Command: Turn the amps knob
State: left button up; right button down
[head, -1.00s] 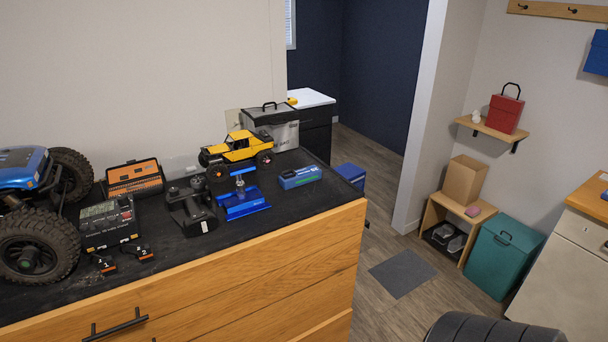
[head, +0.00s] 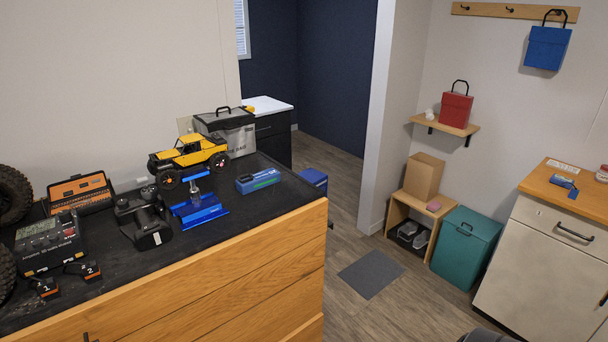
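A black box-shaped charger (head: 50,242) with a small display and controls on its face sits at the left of the dark bench top. Its amps knob is too small to tell apart from the other controls. Neither of my grippers is in the head view.
The dark bench top (head: 235,215) also holds an orange-and-black case (head: 80,193), a black transmitter (head: 143,220), a blue stand (head: 199,208), a yellow crawler (head: 188,158) and a blue battery pack (head: 258,180). The floor (head: 345,228) right of the bench is mostly clear.

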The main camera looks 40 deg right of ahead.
aim_at(65, 215)
jog(key=i+l+z, duration=0.2)
jog(key=z, duration=0.2)
jog(key=i+z, duration=0.4)
jog(key=i+l+z, duration=0.1)
jog(key=z, duration=0.3)
